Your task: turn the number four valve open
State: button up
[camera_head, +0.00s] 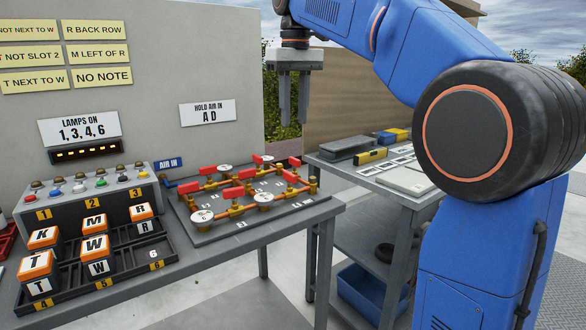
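The valve board (205,238) lies on the near bench. It carries copper-coloured pipes, brass fittings and several red valve handles, among them one at the front middle (233,193) and one at the back left (190,187). The handles point in differing directions. Number marks on the board are too small to read, so I cannot tell which valve is number four. White round gauges sit at the front left (203,216) and at the back (224,168). My gripper (294,115) hangs fingers down above and behind the board's right side, open and empty, apart from the valves.
A lamp box (100,197) and a rack (125,265) with lettered orange-topped blocks stand left of the board. A wall (150,70) with signs rises behind. A second bench (350,172) with cards and cases stands at right. Air above the board is clear.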

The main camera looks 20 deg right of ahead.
aim_at(290, 173)
jog(key=w+f, duration=0.1)
jog(key=f, duration=0.4)
jog(key=w+f, duration=0.1)
jog(key=f, duration=0.9)
jog(key=shift+w+a+f, duration=0.2)
jog(key=shift+w+f, duration=0.15)
jog(key=shift+w, duration=0.05)
grip_shut()
